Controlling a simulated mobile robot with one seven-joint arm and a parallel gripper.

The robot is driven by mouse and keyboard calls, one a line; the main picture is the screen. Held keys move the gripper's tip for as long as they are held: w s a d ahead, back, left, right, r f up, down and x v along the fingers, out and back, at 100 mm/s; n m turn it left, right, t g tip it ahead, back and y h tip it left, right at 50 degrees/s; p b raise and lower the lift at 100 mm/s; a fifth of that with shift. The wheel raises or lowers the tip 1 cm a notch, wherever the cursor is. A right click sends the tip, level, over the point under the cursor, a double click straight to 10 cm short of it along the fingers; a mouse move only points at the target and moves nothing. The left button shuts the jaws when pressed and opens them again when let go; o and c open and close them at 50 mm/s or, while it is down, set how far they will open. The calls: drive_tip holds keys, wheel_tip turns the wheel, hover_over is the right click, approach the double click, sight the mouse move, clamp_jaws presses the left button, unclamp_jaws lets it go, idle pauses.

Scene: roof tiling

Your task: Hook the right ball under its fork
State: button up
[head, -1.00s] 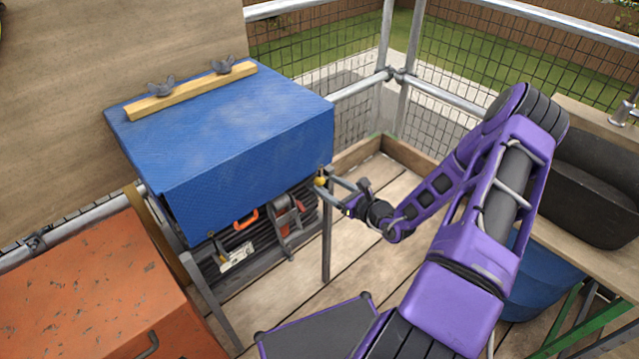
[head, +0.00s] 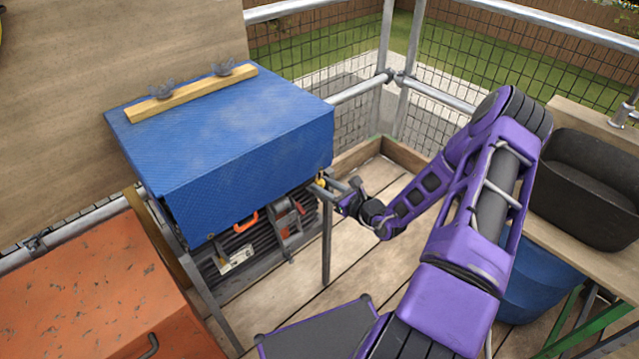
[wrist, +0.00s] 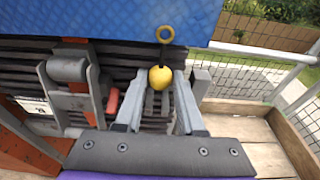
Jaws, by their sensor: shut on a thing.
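The right ball (wrist: 160,77) is yellow and hangs on a short dark cord below a yellow ring (wrist: 165,34) at the lower edge of the blue cover (wrist: 130,18). My gripper (wrist: 159,84) is shut on the ball, one grey finger on each side. In the head view the ball (head: 320,183) shows small at the cover's right front corner, with my gripper (head: 328,187) at it from the right. I cannot make out the ball's fork; dark slats show behind and below the ball.
A grey clamp-like fitting (wrist: 70,75) stands left of my fingers, and a grey post (wrist: 200,84) is close on their right. An orange chest (head: 90,290) is at the left front. Mesh railing and bare planks (head: 300,300) lie around the bench.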

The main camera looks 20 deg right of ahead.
idle(0.3)
drive_tip(key=s, duration=0.1)
drive_tip(key=s+d, duration=0.1)
drive_tip(key=s, duration=0.2)
drive_tip(key=shift+s+d+f+p, duration=0.2)
drive_tip(key=shift+d+f+p, duration=0.1)
idle(0.3)
drive_tip(key=shift+f, duration=0.1)
idle(0.4)
wheel_tip(320, 180, down, 7)
drive_tip(key=shift+b, duration=0.35)
idle(0.8)
drive_tip(key=shift+s+f, duration=0.15)
idle(0.3)
drive_tip(key=shift+r+x, duration=0.2)
drive_tip(key=shift+x, duration=1)
drive_tip(key=shift+r+x, duration=0.15)
drive_tip(key=shift+x, duration=1.05)
